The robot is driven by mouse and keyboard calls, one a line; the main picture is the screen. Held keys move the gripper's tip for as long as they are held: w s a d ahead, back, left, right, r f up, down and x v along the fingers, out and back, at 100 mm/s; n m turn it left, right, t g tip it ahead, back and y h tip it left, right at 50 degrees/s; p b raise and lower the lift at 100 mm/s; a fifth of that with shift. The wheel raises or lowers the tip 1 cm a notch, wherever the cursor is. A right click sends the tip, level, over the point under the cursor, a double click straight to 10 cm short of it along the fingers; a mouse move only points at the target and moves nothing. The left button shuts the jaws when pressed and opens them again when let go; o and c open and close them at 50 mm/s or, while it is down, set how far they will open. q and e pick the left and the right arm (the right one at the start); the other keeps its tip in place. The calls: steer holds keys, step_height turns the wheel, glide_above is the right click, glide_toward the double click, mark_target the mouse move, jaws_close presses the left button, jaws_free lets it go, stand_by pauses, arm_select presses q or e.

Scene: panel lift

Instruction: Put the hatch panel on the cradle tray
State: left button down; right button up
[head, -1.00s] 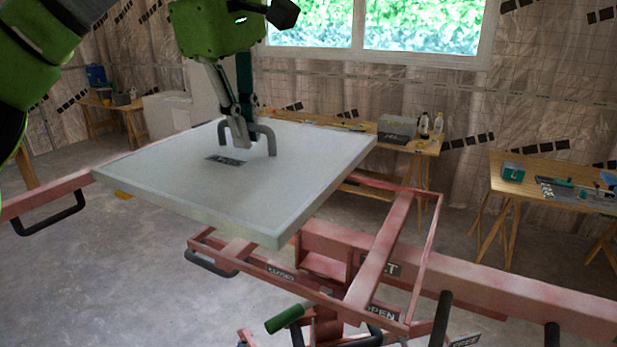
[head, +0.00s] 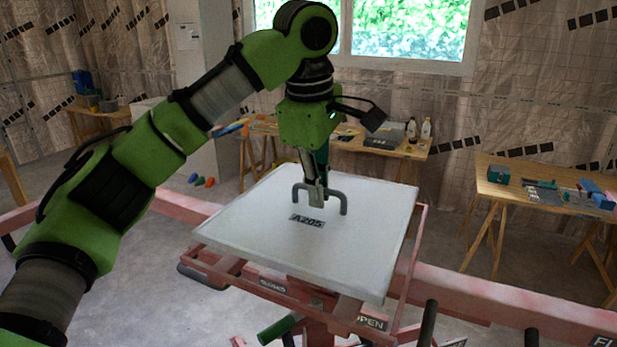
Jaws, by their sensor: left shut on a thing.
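The hatch panel (head: 270,234) is a flat, light grey square with a grey U-shaped handle (head: 343,196) and a label reading A205 on top. My left gripper (head: 316,200) comes down from above and is shut on the handle. The cradle tray (head: 412,270) is a red metal frame, and the panel is over it, covering most of it. I cannot tell whether the panel's underside touches the frame. The frame's front rail and right side show past the panel's edges. My right gripper is not in view.
A long red beam (head: 480,297) runs behind the cradle to the right. A green handle (head: 280,328) and black grips stick out below the frame. A wooden table (head: 500,192) with tools stands right, and a workbench (head: 378,146) stands behind the panel.

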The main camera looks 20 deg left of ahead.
arm_select(q)
steer(key=shift+w+d+f+p, duration=0.1)
steer(key=shift+d+f+p, duration=0.1)
steer(key=shift+f+p, duration=0.7)
steer(key=shift+a+f, duration=0.1)
steer(key=shift+f, duration=0.55)
steer(key=c, duration=2.2)
jaws_free()
steer(key=shift+f, duration=0.15)
